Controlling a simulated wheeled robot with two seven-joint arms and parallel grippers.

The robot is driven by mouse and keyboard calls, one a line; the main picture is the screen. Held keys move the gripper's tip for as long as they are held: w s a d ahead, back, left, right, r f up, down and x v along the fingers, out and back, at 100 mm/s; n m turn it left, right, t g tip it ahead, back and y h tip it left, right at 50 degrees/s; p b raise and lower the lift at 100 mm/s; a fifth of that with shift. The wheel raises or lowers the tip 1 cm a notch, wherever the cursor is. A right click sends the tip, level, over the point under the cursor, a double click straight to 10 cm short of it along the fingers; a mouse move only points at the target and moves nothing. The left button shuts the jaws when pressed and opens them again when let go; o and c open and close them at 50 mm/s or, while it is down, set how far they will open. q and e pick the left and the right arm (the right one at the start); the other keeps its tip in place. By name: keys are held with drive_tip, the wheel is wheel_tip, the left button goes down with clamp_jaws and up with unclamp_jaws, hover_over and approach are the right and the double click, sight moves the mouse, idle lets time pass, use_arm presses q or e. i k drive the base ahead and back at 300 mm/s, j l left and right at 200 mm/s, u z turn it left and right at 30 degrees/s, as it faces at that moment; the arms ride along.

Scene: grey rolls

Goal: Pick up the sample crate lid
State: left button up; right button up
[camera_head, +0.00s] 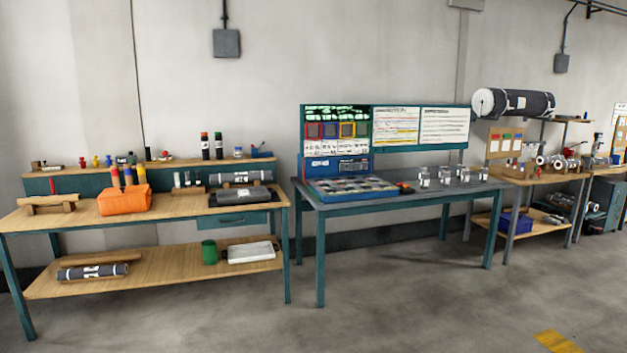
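No piece in view can be told for sure as the sample crate lid. A blue tray (353,196) with grey samples in compartments lies on the middle table, and no separate lid shows on it. A flat whitish-grey slab or box (250,252) lies on the lower shelf of the left bench. A small blue-purple crate (516,222) stands on the lower shelf of the right bench, too small to make out a lid. Neither of my grippers is in view.
The left wooden bench (75,219) carries an orange bag (124,200) and dark rolls. The middle table (400,199) holds several small grey-white pieces and a display board (395,128). A large roll (513,103) hangs above the right bench. The floor in front (420,310) is clear.

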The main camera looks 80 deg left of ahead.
sight(112, 192)
drive_tip(key=u, duration=3.9)
drive_tip(key=i, duration=3.55)
